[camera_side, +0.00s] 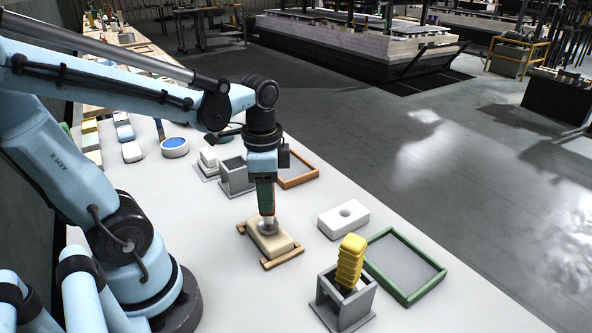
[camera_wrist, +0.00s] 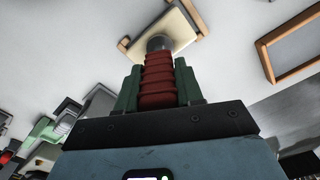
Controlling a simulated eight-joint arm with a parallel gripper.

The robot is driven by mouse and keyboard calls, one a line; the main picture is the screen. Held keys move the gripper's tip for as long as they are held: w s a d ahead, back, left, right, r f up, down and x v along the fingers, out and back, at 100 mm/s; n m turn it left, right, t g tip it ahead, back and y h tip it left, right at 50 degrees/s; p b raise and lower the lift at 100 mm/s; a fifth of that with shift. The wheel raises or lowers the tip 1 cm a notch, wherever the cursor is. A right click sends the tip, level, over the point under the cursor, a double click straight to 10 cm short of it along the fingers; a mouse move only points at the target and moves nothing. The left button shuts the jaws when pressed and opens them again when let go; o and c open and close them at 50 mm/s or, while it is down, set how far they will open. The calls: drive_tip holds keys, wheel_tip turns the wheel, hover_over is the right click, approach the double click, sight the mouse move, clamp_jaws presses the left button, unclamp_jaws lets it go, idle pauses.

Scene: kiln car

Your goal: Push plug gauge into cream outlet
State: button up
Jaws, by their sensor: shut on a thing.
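My gripper (camera_side: 266,200) points straight down, its green jaws shut on the red ribbed handle (camera_wrist: 158,80) of the plug gauge. The gauge's grey metal end (camera_side: 267,226) is at the top of the cream outlet block (camera_side: 279,241); it also shows in the wrist view (camera_wrist: 159,43) against the block's face (camera_wrist: 178,31). The gauge looks upright. The outlet's hole is hidden behind the metal end, and I cannot tell how deep the plug sits. The cream block rests between wooden end pieces (camera_side: 283,259).
A white block with a hole (camera_side: 331,223) lies to the right. A yellow ribbed handle (camera_side: 350,262) stands in a grey holder (camera_side: 334,295) at front right, beside a green frame (camera_side: 396,294). A brown frame (camera_side: 299,181) and grey box (camera_side: 237,184) stand behind.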

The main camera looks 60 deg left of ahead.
idle(0.3)
drive_tip(key=o, duration=1.2)
drive_tip(key=shift+o, duration=0.3)
drive_tip(key=shift+o, duration=0.5)
drive_tip(key=shift+r, duration=0.15)
drive_tip(key=shift+r, duration=1.05)
drive_tip(key=shift+r, duration=1.1)
wheel_tip(320, 180, up, 12)
